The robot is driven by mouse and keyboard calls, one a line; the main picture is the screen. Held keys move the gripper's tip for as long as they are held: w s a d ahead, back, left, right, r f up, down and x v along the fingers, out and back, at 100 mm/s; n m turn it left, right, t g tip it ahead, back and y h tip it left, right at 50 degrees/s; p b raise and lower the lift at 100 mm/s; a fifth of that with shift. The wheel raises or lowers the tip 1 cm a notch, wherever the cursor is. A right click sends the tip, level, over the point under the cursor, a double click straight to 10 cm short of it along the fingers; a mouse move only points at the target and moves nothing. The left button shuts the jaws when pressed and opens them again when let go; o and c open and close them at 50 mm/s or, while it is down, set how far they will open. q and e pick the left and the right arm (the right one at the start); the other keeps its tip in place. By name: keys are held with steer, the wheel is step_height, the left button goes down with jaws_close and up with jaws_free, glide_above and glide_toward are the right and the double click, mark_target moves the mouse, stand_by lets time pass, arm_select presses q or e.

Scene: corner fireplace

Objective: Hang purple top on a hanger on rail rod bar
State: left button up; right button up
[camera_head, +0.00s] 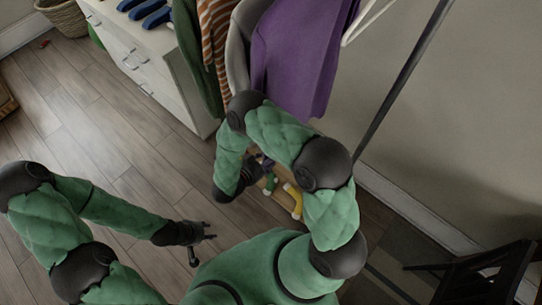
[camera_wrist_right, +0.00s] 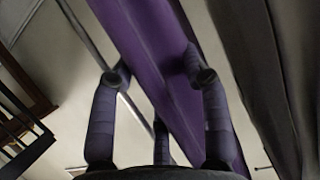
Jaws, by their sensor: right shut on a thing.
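The purple top (camera_head: 298,58) hangs at the top of the head view, right of a grey garment, its upper end out of frame. In the right wrist view the purple cloth (camera_wrist_right: 150,50) runs up between the fingers of my right gripper (camera_wrist_right: 158,72), which is shut on it. In the head view that gripper is mostly hidden below my bent right arm. My left gripper (camera_head: 203,240) is open and empty above the floor. A dark pole (camera_head: 405,80) slants at the right; the rail and the top's hanger are not clearly seen.
Striped (camera_head: 218,45), grey (camera_head: 238,50) and green garments hang left of the purple top. A white drawer unit (camera_head: 150,65) stands at left, a basket (camera_head: 65,15) behind it. A black chair (camera_head: 480,272) is at lower right.

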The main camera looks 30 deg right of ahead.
steer(key=shift+s+a+p, duration=0.15)
steer(key=shift+s+a, duration=0.2)
steer(key=shift+a, duration=0.45)
steer(key=shift+s+a+p, duration=0.2)
steer(key=shift+s+a, duration=0.1)
steer(key=shift+a, duration=0.55)
steer(key=shift+s+a+p, duration=0.15)
steer(key=shift+s+a, duration=0.2)
steer(key=shift+a, duration=0.55)
